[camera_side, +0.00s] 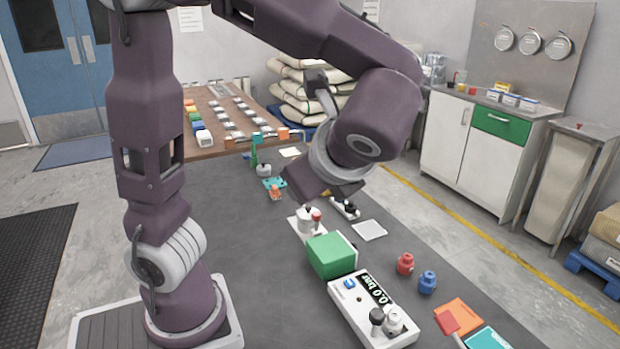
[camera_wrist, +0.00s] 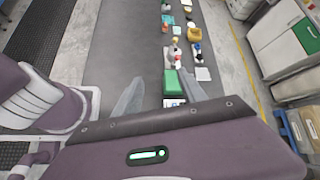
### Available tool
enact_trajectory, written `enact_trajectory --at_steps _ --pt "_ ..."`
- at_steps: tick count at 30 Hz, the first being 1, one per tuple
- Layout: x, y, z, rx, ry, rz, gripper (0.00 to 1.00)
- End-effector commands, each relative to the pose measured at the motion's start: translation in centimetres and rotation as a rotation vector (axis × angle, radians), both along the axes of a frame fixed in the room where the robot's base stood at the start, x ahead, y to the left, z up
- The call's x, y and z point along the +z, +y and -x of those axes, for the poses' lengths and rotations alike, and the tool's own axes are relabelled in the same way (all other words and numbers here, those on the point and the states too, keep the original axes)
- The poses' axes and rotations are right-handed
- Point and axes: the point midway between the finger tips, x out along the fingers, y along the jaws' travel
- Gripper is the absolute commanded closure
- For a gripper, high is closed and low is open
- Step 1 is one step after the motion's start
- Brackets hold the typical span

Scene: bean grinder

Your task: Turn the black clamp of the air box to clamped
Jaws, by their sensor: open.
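A white box (camera_side: 372,310) with a display reading 0.0 bar stands on the dark table in the side view; I take it for the air box. In the wrist view only a sliver of the white box (camera_wrist: 174,102) shows; my gripper body hides the rest. My gripper (camera_wrist: 160,92) is open and empty, its grey fingers spread wide. In the side view it hangs above the table, beyond the box, touching nothing I can see.
A green block (camera_side: 331,255) adjoins the box's far end. Red (camera_side: 405,264) and blue (camera_side: 427,283) canisters stand to its right. A white base with a red-topped part (camera_side: 308,221) is beyond the block. Orange and teal pads (camera_side: 487,339) lie near the front right. The table's left part is clear.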

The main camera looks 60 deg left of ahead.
Motion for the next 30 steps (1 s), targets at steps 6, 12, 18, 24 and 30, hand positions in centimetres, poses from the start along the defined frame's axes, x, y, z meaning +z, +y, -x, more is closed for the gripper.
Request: enact_trajectory --at_steps 6,12,18,24,30 --pt "-0.2 0.2 0.4 0.03 -0.015 0.038 0.51" --pt "-0.1 0.2 0.4 0.029 -0.014 0.037 0.51" --pt "-2.5 -0.6 -0.6 0.093 -0.042 0.104 0.51" --pt "-12.7 -4.4 -4.6 0.502 -0.18 0.492 0.51" --pt "-17.5 -7.7 -8.3 0.955 -0.307 0.817 0.51"
